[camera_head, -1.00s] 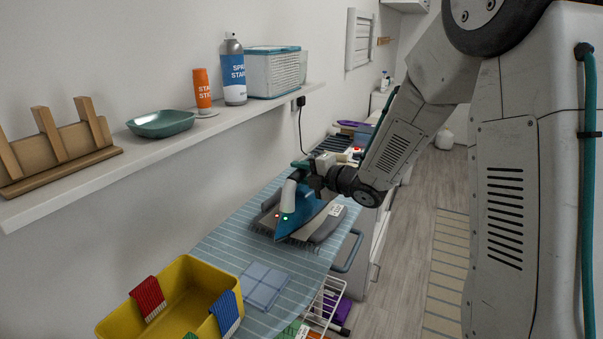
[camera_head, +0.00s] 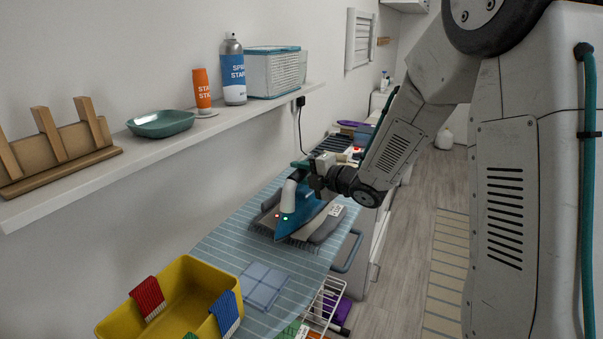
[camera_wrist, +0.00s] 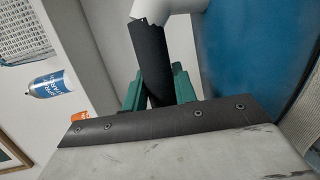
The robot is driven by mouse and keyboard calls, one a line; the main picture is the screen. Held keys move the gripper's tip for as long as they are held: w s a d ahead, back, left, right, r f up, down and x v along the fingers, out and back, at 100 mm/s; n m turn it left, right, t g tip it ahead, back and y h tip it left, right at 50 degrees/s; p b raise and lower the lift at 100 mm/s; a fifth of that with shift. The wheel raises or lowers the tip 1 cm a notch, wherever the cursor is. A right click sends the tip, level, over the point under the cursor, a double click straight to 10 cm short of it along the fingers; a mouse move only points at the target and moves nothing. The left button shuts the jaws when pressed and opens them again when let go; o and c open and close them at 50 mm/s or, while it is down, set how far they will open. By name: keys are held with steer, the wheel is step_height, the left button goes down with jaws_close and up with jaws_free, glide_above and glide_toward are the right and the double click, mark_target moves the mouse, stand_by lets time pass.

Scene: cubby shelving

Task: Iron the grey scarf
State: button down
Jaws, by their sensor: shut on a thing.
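In the wrist view, the green fingers of my gripper (camera_wrist: 158,92) close around the dark handle, and the iron's blue body (camera_wrist: 245,55) fills the upper right. Whether the soleplate touches the scarf is hard to tell.
A light blue folded cloth (camera_head: 262,285) lies on the near part of the ironing board (camera_head: 225,245). A yellow bin (camera_head: 187,295) with red and blue cloths stands at the near left. A wall shelf (camera_head: 100,177) runs along the left, holding a dish, bottles and a basket.

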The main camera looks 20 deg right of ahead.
stand_by(0.4)
steer(key=shift+w+r, duration=0.1)
steer(key=shift+r, duration=3)
